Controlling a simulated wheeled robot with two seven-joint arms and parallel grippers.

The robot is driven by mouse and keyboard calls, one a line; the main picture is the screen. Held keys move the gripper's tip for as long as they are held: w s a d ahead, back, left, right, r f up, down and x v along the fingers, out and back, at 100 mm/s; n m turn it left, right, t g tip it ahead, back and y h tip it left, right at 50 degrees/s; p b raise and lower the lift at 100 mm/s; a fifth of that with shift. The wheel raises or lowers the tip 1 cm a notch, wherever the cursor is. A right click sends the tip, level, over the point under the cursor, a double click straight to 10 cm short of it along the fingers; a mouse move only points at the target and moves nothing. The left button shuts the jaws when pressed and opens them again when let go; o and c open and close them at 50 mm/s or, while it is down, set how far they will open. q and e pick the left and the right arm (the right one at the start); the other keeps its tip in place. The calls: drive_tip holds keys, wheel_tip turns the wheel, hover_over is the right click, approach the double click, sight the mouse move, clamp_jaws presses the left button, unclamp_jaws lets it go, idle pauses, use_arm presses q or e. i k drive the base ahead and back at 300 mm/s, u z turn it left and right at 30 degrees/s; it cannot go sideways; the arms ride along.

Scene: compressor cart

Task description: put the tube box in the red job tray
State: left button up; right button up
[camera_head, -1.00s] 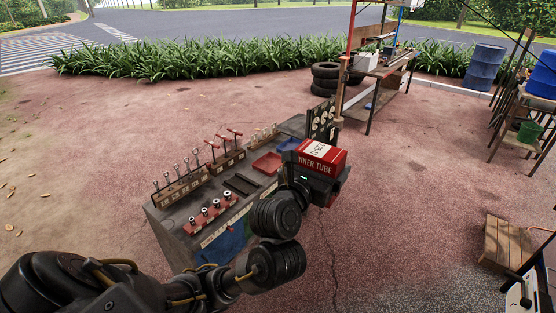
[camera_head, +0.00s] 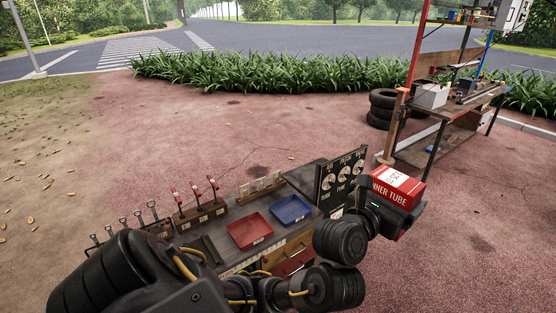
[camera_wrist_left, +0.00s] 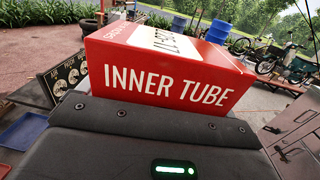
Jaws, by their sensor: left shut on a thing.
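The tube box (camera_head: 398,187) is red with a white label and the words "INNER TUBE". My left gripper (camera_head: 392,209) is shut on it and holds it up in the air, to the right of the cart. The box (camera_wrist_left: 170,75) fills the middle of the left wrist view; the fingertips are hidden there. The red job tray (camera_head: 250,231) lies on the cart top, left of the box, and looks empty. My right gripper is not in view.
A blue tray (camera_head: 291,210) sits just right of the red tray. A dark board with round gauges (camera_head: 343,177) stands upright at the cart's right end, near the box. A rack of red-handled tools (camera_head: 200,212) stands left of the trays.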

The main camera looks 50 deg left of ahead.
sight(253, 235)
drive_tip(key=i, duration=1.5)
drive_tip(key=u, duration=1.6)
